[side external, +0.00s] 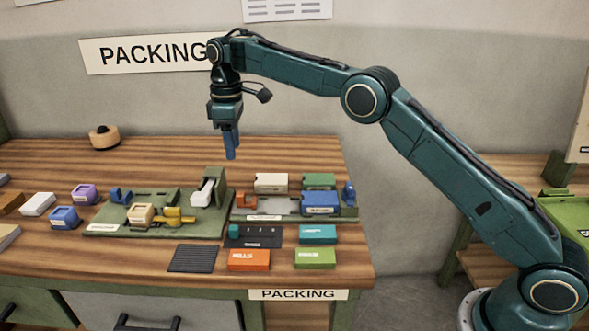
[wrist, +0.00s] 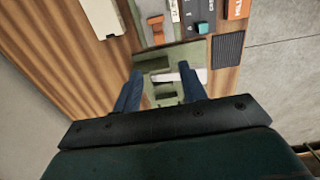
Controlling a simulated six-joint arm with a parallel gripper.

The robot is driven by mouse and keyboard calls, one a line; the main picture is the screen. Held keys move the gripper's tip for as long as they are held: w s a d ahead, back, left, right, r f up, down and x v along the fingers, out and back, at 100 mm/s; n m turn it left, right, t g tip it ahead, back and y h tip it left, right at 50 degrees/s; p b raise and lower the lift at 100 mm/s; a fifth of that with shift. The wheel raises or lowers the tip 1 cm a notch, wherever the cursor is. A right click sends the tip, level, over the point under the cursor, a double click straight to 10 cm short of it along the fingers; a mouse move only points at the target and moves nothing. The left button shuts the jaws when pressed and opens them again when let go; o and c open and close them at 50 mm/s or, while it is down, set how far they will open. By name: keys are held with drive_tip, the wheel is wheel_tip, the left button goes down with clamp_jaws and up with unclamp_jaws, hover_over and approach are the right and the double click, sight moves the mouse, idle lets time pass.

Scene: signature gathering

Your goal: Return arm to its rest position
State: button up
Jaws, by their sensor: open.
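My gripper (side external: 231,148) hangs pointing down above the back of the wooden bench (side external: 180,150), clear of everything on it. In the wrist view my gripper (wrist: 160,92) shows two blue fingers spread apart with nothing between them. Below it is a green fixture plate (side external: 105,229) with an upright green and white press-like part (side external: 206,190). The plate also shows in the wrist view (wrist: 180,55), between and beyond the fingers. A tan block (side external: 140,214) and a yellow part (side external: 176,216) sit on the plate.
A second green fixture right of it holds a blue box (side external: 321,203) and an orange part (side external: 247,200). An orange box (side external: 249,260), a teal box (side external: 318,234) and a green box (side external: 315,258) lie in front. Blue (side external: 65,217) and purple (side external: 85,194) blocks stand left. Air around my gripper is free.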

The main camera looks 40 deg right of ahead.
idle(0.3)
drive_tip(key=s+d+r+m+t, duration=0.1)
drive_tip(key=s+d+r+m, duration=0.15)
drive_tip(key=s+r, duration=0.6)
drive_tip(key=s+d+r+m+t, duration=0.2)
drive_tip(key=s+d+r, duration=0.3)
drive_tip(key=s, duration=0.6)
drive_tip(key=s+d+f+m+t, duration=0.1)
drive_tip(key=s+f+m, duration=0.1)
drive_tip(key=s, duration=1)
drive_tip(key=s+d+f+m+t, duration=0.1)
drive_tip(key=s+f, duration=0.4)
drive_tip(key=s, duration=0.7)
drive_tip(key=shift+s+d+f+m+t, duration=0.3)
drive_tip(key=shift+d+m, duration=0.1)
drive_tip(key=shift+m, duration=0.35)
